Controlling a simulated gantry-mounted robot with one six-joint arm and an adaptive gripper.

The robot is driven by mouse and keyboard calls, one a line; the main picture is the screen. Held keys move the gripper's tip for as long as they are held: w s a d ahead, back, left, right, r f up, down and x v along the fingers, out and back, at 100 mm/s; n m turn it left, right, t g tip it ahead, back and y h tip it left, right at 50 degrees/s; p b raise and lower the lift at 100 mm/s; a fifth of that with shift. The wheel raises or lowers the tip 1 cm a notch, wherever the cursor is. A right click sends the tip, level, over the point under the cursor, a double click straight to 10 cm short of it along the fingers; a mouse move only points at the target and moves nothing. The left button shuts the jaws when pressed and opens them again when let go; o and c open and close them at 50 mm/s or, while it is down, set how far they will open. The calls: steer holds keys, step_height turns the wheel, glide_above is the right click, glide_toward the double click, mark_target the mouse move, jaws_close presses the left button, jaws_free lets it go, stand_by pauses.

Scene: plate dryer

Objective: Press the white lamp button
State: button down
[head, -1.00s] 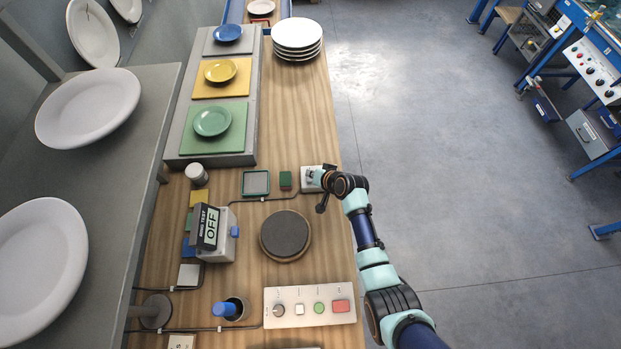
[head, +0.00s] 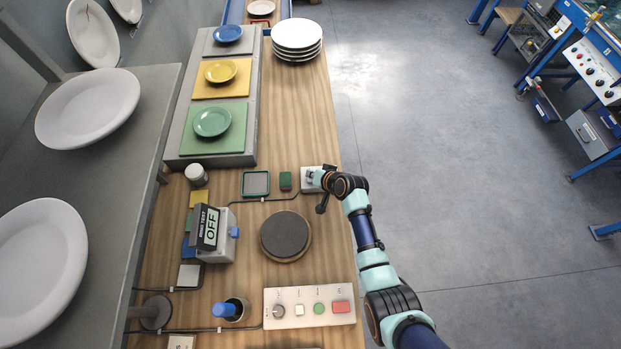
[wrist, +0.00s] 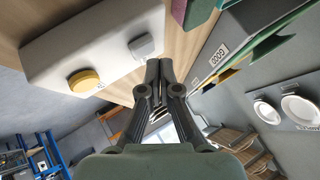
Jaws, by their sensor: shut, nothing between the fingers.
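A white box (wrist: 92,45) at the table's right edge carries a pale grey-white square button (wrist: 141,46) and a round yellow button (wrist: 84,82) in the wrist view. My gripper (wrist: 163,64) is shut and empty, its fingertips beside the pale button; whether they touch it I cannot tell. In the head view the gripper (head: 315,178) is over this box (head: 307,185) and hides most of its top. A separate control panel (head: 283,296) at the front has a white square button (head: 299,309), a knob, a green button and a red one; my gripper is well away from it.
A round dark pad (head: 285,235), a green block (head: 285,181) and a framed grey pad (head: 256,183) are near the box. A plate stack (head: 297,36) is at the back. Open floor (head: 450,190) lies right of the table.

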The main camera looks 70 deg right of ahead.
steer(key=shift+f+b, duration=0.3)
steer(key=shift+f, duration=0.15)
steer(key=shift+f, duration=0.25)
steer(key=shift+r, duration=0.15)
steer(key=shift+r+p, duration=0.45)
steer(key=shift+r, duration=0.1)
step_height(320, 180, up, 6)
steer(key=p, duration=0.5)
steer(key=shift+r+p, duration=0.1)
steer(key=shift+p, duration=0.2)
